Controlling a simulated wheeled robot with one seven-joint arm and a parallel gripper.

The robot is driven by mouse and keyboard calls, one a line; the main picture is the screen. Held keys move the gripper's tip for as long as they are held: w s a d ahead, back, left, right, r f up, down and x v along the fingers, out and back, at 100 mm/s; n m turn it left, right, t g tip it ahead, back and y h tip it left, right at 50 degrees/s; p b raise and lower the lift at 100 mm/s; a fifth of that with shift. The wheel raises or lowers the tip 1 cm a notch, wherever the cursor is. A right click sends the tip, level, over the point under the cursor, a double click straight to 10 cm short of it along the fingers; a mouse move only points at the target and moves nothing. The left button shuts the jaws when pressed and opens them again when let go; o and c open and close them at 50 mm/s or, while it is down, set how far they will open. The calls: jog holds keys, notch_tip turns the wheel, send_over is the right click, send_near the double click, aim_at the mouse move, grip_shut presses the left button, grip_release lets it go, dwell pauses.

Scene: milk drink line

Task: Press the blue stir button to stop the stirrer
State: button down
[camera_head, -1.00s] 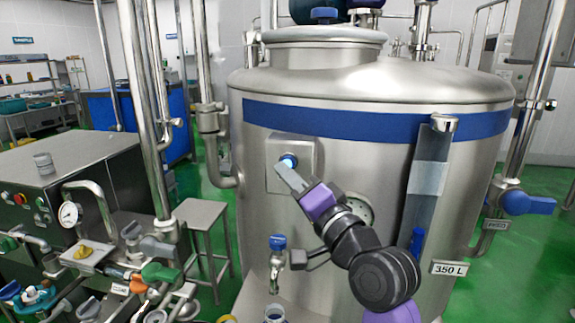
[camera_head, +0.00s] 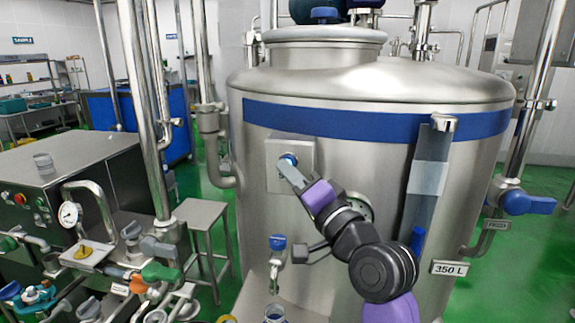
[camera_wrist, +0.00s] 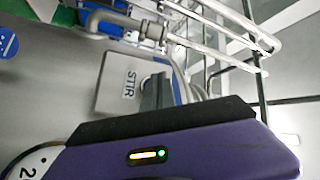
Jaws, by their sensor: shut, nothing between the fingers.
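The blue stir button (camera_head: 288,158) sits on a square grey panel (camera_head: 304,150) on the front of the big steel tank (camera_head: 350,210). My gripper (camera_head: 283,165) is shut and empty, with its tips at the button, seemingly touching it and covering its lower part. The button looks darker blue now, without a bright glow. In the wrist view the panel (camera_wrist: 112,92) shows the label STIR.
A round gauge (camera_head: 360,205) is partly hidden behind my arm. A blue-handled tap (camera_head: 278,243) projects below the panel, above an open bottle (camera_head: 274,314). A sight tube (camera_head: 425,190) runs down the tank to the right. Pipes stand on the left.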

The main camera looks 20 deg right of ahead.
jog(key=shift+w+d, duration=0.2)
jog(key=shift+w, duration=0.05)
dwell(0.3)
jog(key=shift+s+a+p, duration=0.35)
jog(key=shift+s+a, duration=0.2)
jog(key=shift+s, duration=0.2)
jog(key=s+a+p, duration=0.2)
jog(key=s+a, duration=0.1)
jog(key=s, duration=0.2)
jog(key=shift+a, duration=0.3)
dwell(0.6)
